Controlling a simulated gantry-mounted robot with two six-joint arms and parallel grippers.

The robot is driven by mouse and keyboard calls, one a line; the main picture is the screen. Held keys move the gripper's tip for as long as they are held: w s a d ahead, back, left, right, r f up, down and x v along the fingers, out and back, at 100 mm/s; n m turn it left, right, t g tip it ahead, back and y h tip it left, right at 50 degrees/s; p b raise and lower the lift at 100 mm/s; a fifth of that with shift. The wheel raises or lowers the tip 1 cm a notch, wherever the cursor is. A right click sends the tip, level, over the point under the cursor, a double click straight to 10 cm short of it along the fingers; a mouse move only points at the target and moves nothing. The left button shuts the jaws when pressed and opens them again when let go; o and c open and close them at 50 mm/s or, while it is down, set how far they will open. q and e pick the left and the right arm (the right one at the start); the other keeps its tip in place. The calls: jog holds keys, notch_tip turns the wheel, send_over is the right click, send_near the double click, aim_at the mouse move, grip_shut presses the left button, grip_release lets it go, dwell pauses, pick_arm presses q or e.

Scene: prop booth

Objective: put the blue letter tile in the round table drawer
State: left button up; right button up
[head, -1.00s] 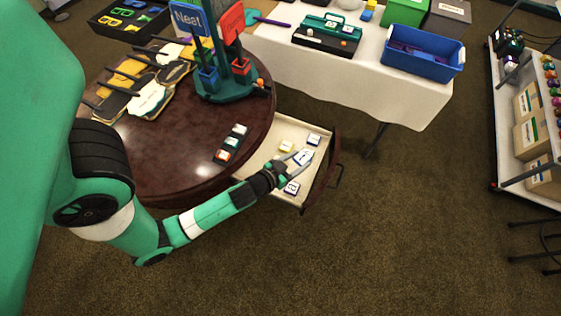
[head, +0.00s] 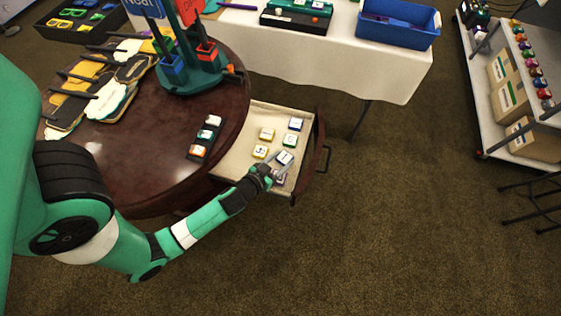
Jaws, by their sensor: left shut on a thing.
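The round table's drawer (head: 243,160) is pulled open, with its cream inside showing. My left gripper (head: 275,164) is over the drawer's front part, shut on a pale-faced letter tile (head: 285,157) with bluish edges. The held tile is tilted. I cannot tell whether it touches the drawer floor. Inside lie two yellow tiles (head: 267,134) (head: 261,151), another blue-edged tile (head: 296,124) at the back right, a green tile (head: 289,141) and a purple-edged tile (head: 280,179), partly hidden by the gripper. My right gripper is out of view.
A cart (head: 540,170) stands at the right. Open carpet lies between.

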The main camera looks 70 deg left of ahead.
pick_arm(q)
jog(key=shift+w+f, duration=0.1)
jog(key=shift+f, duration=0.05)
jog(key=o, duration=1.3)
jog(key=shift+s+d+r, duration=0.1)
jog(key=shift+s+r, duration=0.1)
jog(key=shift+r, duration=0.15)
jog(key=b+v, duration=0.1)
jog(key=v, duration=0.9)
jog(key=shift+s+d+f, duration=0.1)
jog(key=shift+s+d, duration=0.1)
jog(key=shift+d, duration=0.1)
jog(key=shift+s+d+r, duration=0.15)
jog(key=shift+s+r, duration=0.25)
jog(key=shift+s, duration=0.05)
